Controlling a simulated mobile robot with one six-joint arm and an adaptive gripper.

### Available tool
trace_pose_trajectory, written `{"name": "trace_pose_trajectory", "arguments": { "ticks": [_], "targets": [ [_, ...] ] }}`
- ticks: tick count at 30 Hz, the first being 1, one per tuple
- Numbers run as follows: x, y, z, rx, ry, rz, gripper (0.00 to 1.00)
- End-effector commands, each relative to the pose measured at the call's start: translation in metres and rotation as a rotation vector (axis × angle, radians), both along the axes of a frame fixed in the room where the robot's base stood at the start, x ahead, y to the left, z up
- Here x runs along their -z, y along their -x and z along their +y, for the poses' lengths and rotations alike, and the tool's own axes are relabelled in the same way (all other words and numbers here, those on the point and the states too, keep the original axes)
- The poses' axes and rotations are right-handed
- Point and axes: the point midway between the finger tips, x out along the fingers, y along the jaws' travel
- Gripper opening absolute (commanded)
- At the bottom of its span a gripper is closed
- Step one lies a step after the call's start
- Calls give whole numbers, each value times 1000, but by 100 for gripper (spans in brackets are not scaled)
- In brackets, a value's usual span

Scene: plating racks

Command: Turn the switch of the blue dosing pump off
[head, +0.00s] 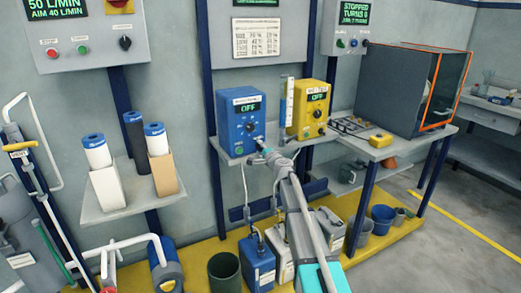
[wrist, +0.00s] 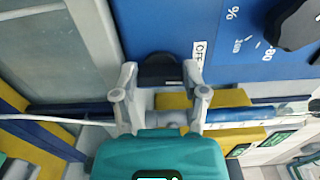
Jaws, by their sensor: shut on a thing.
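The blue dosing pump (head: 229,124) stands on the shelf at the middle of the head view. Its display (head: 249,107) reads OFF in green. My gripper (head: 259,142) is at the lower right of the pump's front face. In the wrist view my gripper (wrist: 159,78) has its two fingers shut on either side of a black switch (wrist: 160,68) on the blue face. An OFF label (wrist: 201,50) is just right of the switch. My gripper hides the switch in the head view, and its exact turn is hard to tell in the wrist view.
A yellow pump (head: 306,111) with a green display stands close at the right. A black dial (wrist: 295,25) sits near the switch on the blue face. A clear upright tube (head: 287,102) is between the pumps. Canisters (head: 257,263) stand on the yellow platform below.

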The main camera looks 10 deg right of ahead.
Motion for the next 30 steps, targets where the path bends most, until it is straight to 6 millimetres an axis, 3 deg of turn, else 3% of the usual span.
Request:
{"name": "trace_pose_trajectory", "arguments": {
  "ticks": [18, 30],
  "targets": [
    [3, -1, 0, -2, 507, -165, 9],
    [3, -1, 0, -2, 625, -204, 9]
  ]
}}
